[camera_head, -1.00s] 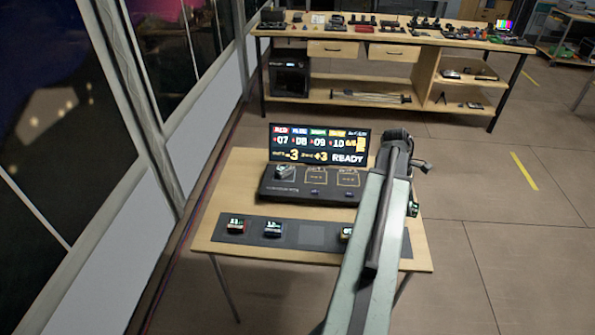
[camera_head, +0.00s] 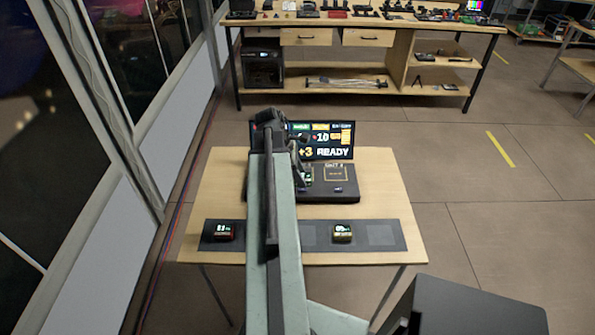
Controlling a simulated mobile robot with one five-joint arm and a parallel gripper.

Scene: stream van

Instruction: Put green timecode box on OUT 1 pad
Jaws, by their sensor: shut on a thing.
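My gripper (camera_head: 303,170) is over the dark console (camera_head: 328,195) on the small wooden table, mostly hidden behind my own arm. The green timecode box (camera_head: 308,175) shows as a small dark shape with a green patch at the gripper, and the gripper is shut on it. It appears at or above the area left of the right-hand outlined pad (camera_head: 335,173), where the OUT 1 pad seems to be. My arm and gripper cover that pad. I cannot tell whether the box touches the console.
A lit screen (camera_head: 325,141) reading READY stands behind the console.

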